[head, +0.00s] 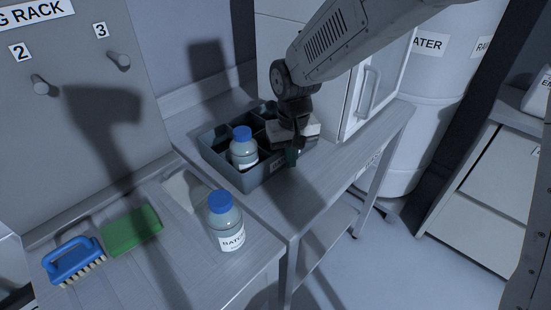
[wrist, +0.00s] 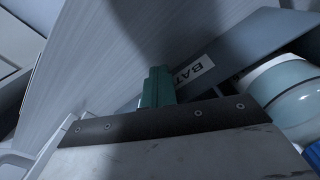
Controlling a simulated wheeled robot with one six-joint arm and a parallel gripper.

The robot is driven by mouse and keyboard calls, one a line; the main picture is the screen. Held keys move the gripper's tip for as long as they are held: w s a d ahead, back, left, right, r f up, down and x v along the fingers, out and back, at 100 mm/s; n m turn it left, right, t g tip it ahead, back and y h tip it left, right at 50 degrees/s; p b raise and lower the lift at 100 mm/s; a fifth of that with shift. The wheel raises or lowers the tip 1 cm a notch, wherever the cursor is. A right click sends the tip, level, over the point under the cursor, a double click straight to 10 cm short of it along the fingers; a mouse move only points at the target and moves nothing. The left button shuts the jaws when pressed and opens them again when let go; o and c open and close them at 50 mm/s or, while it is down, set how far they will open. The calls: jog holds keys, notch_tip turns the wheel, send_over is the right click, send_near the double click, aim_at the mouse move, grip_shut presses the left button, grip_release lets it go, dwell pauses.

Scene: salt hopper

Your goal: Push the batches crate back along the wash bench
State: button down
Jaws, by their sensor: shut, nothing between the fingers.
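The batches crate (head: 246,181) is a dark grey divided box on the wash bench (head: 330,190). A bottle with a blue cap (head: 243,150) stands in its front left compartment; the other compartments are partly hidden by my arm. My gripper (head: 291,157) is shut and empty, with teal fingers pointing down at the crate's front wall, near its label. In the wrist view the shut fingers (wrist: 157,88) are beside the crate's labelled wall (wrist: 225,58). I cannot tell whether they touch it.
A second blue-capped bottle (head: 226,222) stands on the nearer counter, with a green sponge (head: 132,230) and a blue brush (head: 75,261) to its left. A white cabinet (head: 350,85) stands behind the crate. The bench to the right of the crate is clear.

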jog(key=shift+w+a, duration=1.65)
jog(key=shift+a, duration=0.45)
jog(key=shift+w+a, duration=1.6)
jog(key=shift+a, duration=0.5)
jog(key=shift+w+a, duration=1.65)
jog(key=shift+a, duration=0.45)
jog(key=shift+s+d+r, duration=0.5)
jog(key=shift+d+r, duration=0.2)
jog(key=shift+r, duration=0.15)
jog(key=shift+s+d+r, duration=0.55)
jog(key=shift+d+r, duration=0.1)
jog(key=shift+r, duration=0.15)
jog(key=shift+s+d+r, duration=0.5)
jog(key=shift+d+r, duration=0.2)
jog(key=shift+r, duration=0.15)
jog(key=s+d+f, duration=0.1)
jog(key=s+d, duration=0.1)
jog(key=shift+s+f+n+g+h, duration=0.3)
jog(key=shift+s+f+g, duration=0.05)
jog(key=shift+s+g, duration=0.05)
jog(key=s+d+r+m+t, duration=0.1)
jog(key=s+d+r, duration=0.5)
jog(key=s+d, duration=0.8)
jog(key=s+d+r+m+t, duration=0.1)
jog(key=s+d+r+m, duration=0.3)
jog(key=s+d, duration=1)
jog(key=d+r, duration=0.2)
jog(key=d, duration=0.4)
jog(key=shift+s, duration=0.3)
jog(key=shift+a, duration=0.1)
